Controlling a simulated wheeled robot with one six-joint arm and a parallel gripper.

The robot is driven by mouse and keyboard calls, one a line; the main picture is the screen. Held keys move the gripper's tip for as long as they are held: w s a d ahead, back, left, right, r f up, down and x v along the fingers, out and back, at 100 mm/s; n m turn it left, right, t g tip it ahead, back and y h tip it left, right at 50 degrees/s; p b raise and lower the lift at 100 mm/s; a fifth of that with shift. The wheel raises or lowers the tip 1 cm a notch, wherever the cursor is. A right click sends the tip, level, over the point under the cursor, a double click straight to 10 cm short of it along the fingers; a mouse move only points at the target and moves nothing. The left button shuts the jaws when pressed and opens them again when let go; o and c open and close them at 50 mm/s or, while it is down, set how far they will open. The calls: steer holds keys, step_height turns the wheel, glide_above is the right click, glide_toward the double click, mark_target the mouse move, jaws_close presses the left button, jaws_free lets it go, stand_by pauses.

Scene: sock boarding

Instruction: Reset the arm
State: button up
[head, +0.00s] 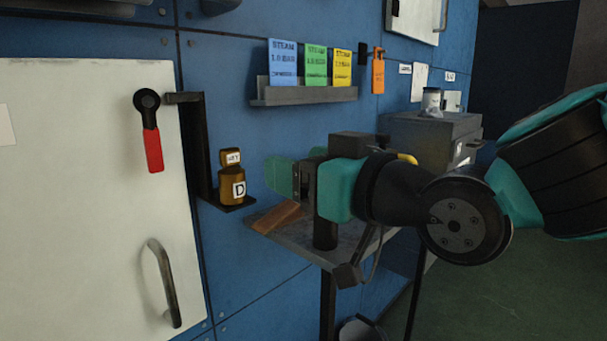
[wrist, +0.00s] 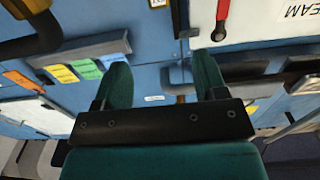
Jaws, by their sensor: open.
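My gripper (head: 279,172) is at the middle of the head view, with its teal fingers pointing left toward the blue wall. In the wrist view my gripper (wrist: 162,78) has its two green fingers apart, with nothing between them but the wall behind. It is open and empty. My arm reaches in from the right of the head view, above a small shelf table. The fingers are to the right of a brown bottle marked D and appear apart from it.
The brown bottle (head: 232,186) stands on a black bracket. A white door (head: 80,220) with a red-handled lever (head: 152,148) is at left. Blue, green and yellow cards (head: 316,66) stand in a wall rack (head: 304,96). A brownish block (head: 277,217) lies on the shelf table (head: 300,244).

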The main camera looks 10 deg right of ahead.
steer(key=s+d+f+g+h, duration=0.3)
steer(key=s+f+g, duration=0.4)
steer(key=f, duration=0.1)
steer(key=s+d+f+g+h, duration=0.2)
steer(key=s+d+f+g, duration=0.1)
steer(key=s+f+g, duration=0.45)
step_height(320, 180, up, 24)
steer(key=p, duration=2.3)
steer(key=shift+s+f+h+p, duration=0.2)
steer(key=shift+h+p, duration=0.2)
steer(key=shift+g, duration=0.25)
